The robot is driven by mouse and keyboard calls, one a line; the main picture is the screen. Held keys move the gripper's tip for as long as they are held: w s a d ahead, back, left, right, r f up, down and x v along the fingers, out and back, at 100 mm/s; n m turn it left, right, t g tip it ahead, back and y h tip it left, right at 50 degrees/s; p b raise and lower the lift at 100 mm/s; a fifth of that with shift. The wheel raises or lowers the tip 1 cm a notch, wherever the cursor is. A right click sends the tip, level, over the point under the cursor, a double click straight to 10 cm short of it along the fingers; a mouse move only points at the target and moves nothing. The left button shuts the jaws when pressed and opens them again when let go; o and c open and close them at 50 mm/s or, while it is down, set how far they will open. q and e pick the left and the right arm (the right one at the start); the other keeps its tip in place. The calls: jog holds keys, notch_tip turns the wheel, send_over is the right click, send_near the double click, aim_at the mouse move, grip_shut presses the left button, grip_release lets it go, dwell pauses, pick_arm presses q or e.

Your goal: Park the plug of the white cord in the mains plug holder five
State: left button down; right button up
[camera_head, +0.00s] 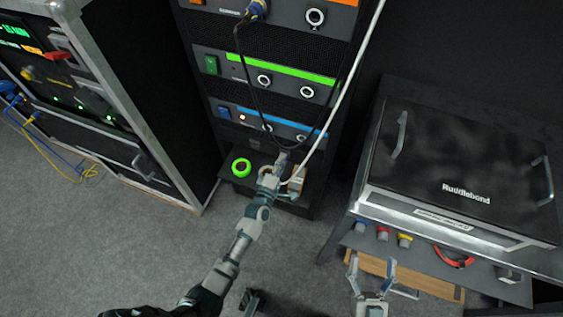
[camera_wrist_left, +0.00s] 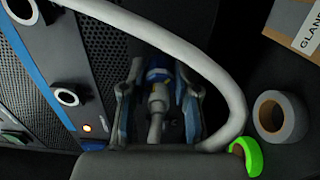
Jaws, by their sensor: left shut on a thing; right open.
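My left gripper (camera_head: 281,160) is in front of the rack's lower end, above a small shelf. In the left wrist view its fingers (camera_wrist_left: 157,105) are shut on a pale grey plug with a blue band (camera_wrist_left: 158,76). The white cord (camera_head: 345,92) comes down from the top of the head view to this gripper. It also loops thickly across the left wrist view (camera_wrist_left: 205,62), and its join to the plug is hidden. My right gripper (camera_head: 373,280) is open and empty at the lower right. I cannot tell which place is mains plug holder five.
A grey ledge (camera_head: 480,277) with blue, red and yellow plugs (camera_head: 404,240) runs below the Ruddlebond case (camera_head: 470,165). A black cable (camera_head: 243,65) hangs before the rack. A green tape roll (camera_head: 240,167) and a carton (camera_head: 297,181) stand on the rack's shelf.

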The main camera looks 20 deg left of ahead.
pick_arm(q)
jog(key=c, duration=0.8)
grip_release()
jog(key=s+p, duration=0.2)
jog(key=s, duration=0.3)
jog(key=shift+a, duration=0.1)
pick_arm(e)
notch_tip(320, 180, up, 3)
jog(key=shift+s+r, duration=0.1)
